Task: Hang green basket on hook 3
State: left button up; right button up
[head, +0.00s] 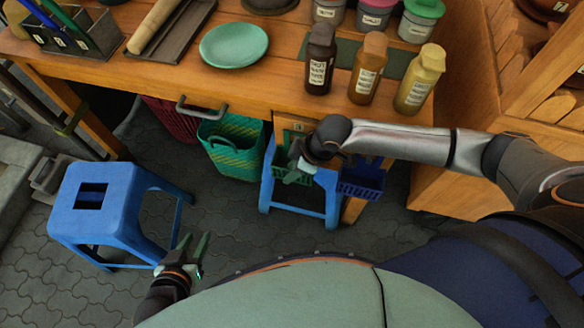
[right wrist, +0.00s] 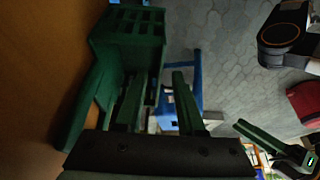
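A small dark green basket with slotted sides (right wrist: 128,48) fills the upper left of the right wrist view. In the head view it is mostly covered by my right gripper (head: 297,178), below the table front. My right gripper's two green fingers (right wrist: 156,85) stand apart, the left one overlapping the basket; I cannot tell whether it touches. A larger woven green basket (head: 232,145) with a yellowish rim sits left of that gripper, under the table edge. My left gripper (head: 194,242) is open and empty above the floor.
A wooden table (head: 250,88) carries a green plate (head: 234,45) and several bottles. A blue basket (head: 360,180) is right of my right gripper. A blue stool (head: 110,205) stands left; another blue frame (head: 332,195) is under the table. A red basket (head: 172,118) is beside the woven one.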

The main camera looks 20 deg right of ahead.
jog(key=shift+p+v, duration=1.7)
jog(key=shift+v, duration=4.55)
jog(key=a+r+m+t+y+p, duration=0.2)
jog(key=a+m+t+y+p, duration=0.15)
jog(key=a+p, duration=0.45)
pick_arm(q)
jog(key=s+a+r+p, duration=0.1)
jog(key=a+r+p, duration=0.1)
jog(key=r, duration=0.8)
jog(key=shift+s+a+r+n+y+p, duration=0.3)
jog(key=shift+a+n+y+p, duration=0.1)
jog(key=shift+a, duration=0.25)
pick_arm(e)
jog(key=s+d+f+m+t+h, duration=0.3)
jog(key=s+d+m+h, duration=0.2)
jog(key=s+d, duration=0.3)
jog(key=shift+d+f+m, duration=0.25)
jog(key=shift+f+m, duration=0.1)
jog(key=shift+f, duration=0.05)
